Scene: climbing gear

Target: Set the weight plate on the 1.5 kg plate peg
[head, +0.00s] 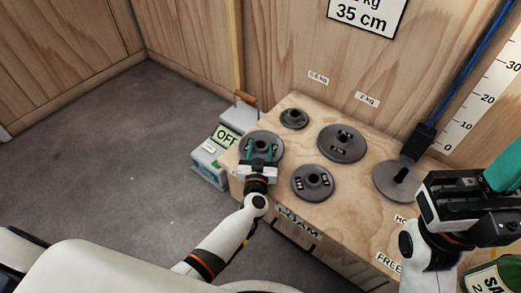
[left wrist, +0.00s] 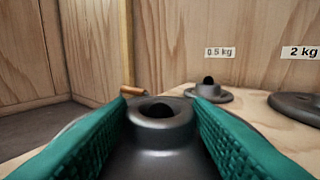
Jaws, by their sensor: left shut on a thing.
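A dark grey weight plate (head: 265,137) is at the front left of the wooden box top. My left gripper (head: 259,153) is shut on its raised hub; in the left wrist view the teal fingers lie on both sides of the hub (left wrist: 163,155). The hub has a dark round centre; I cannot tell whether a peg stands in it, or whether the plate touches the wood. No 1.5 kg label is readable. My right gripper (head: 490,190) is at the right edge, partly cut off, and its opening cannot be judged.
A small plate (head: 293,118) stands near the 0.5 kg label (left wrist: 220,52), a large one (head: 342,143) near the 2 kg label (head: 367,99). Another plate (head: 312,184) is at the front middle. A grey disc (head: 390,183) is under a blue strap (head: 462,85). An OFF box (head: 212,158) is left.

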